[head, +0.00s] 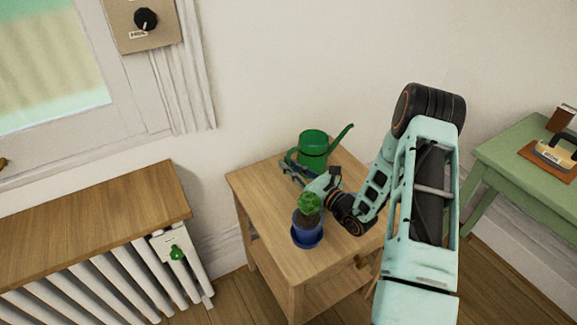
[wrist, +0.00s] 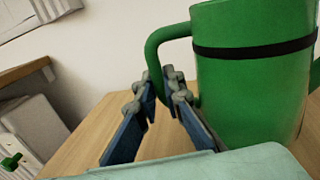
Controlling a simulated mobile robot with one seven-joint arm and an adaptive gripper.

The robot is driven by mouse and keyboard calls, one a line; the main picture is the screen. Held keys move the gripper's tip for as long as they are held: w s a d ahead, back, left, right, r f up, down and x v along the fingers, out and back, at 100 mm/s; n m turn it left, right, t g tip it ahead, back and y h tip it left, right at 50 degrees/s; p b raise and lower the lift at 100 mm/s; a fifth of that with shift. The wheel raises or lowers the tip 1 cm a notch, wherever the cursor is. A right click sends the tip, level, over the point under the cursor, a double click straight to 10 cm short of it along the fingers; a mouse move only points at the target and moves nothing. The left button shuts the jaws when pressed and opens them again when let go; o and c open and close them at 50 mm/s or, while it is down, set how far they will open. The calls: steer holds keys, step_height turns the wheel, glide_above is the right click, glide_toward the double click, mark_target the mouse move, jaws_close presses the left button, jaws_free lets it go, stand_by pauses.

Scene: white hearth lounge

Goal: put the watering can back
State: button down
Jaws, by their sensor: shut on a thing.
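The green watering can (head: 313,150) is at the back of the small wooden side table (head: 262,205), its spout pointing up to the right in the head view. In the wrist view the can (wrist: 250,105) fills the right side, with a dark band around its upper body. My gripper (head: 294,173) reaches in from the right and is shut on the can's handle at the left. In the wrist view my gripper's fingers (wrist: 160,84) are at the lower part of the handle. The can looks upright. Whether its base touches the table is hard to tell.
A small plant in a blue pot (head: 306,234) stands at the table's front, close to my arm. A radiator with a wooden top (head: 90,228) is at left, below a window. A green table (head: 520,165) with an iron (head: 555,152) is at right. The wall is close behind.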

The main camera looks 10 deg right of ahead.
steer(key=shift+f, duration=0.1)
steer(key=c, duration=2)
jaws_free()
steer(key=shift+c, duration=0.2)
steer(key=p+v, duration=0.1)
steer(key=v, duration=1.1)
